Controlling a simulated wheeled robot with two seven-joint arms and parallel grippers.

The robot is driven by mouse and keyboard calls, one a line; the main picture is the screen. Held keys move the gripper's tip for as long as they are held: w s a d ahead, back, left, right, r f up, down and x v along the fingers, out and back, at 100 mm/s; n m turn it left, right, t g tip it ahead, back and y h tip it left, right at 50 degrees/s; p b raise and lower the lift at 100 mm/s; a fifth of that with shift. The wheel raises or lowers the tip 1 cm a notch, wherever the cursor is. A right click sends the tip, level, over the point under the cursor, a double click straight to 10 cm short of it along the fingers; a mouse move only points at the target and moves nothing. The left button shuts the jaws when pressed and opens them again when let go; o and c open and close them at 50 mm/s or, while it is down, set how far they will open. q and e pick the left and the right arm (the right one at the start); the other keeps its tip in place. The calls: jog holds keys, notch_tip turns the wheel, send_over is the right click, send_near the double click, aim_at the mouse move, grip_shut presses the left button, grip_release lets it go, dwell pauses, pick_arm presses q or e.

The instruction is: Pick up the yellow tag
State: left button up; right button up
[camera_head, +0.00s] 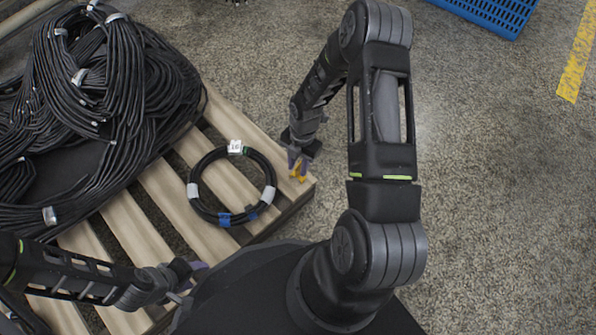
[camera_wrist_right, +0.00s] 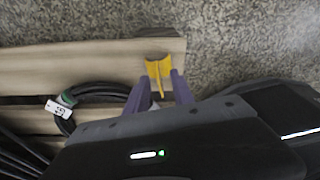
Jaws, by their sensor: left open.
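The yellow tag (camera_head: 299,174) is at the pallet's right corner in the head view. It also shows in the right wrist view (camera_wrist_right: 158,70), at the fingertips, and looks bent upward at its sides. My right gripper (camera_head: 299,165) reaches down over it, with its purple fingers (camera_wrist_right: 160,84) apart on either side of the tag. I cannot tell whether they press on it or whether the tag is clear of the wood. My left gripper (camera_head: 190,278) is open at the lower left, away from the tag, partly hidden by my body.
A coiled black hose (camera_head: 273,186) with white and blue bands lies on the wooden pallet (camera_head: 170,190), left of the tag. A large heap of black hoses (camera_head: 110,85) covers the upper left. A blue crate (camera_head: 490,12) stands at the top right. The floor at right is clear.

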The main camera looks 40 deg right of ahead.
grip_shut()
dwell(0.4)
pick_arm(q)
jog(key=r+p, duration=0.4)
jog(key=shift+s+r, duration=0.3)
jog(key=shift+s, duration=0.1)
pick_arm(e)
notch_tip(320, 180, up, 10)
dwell(2.4)
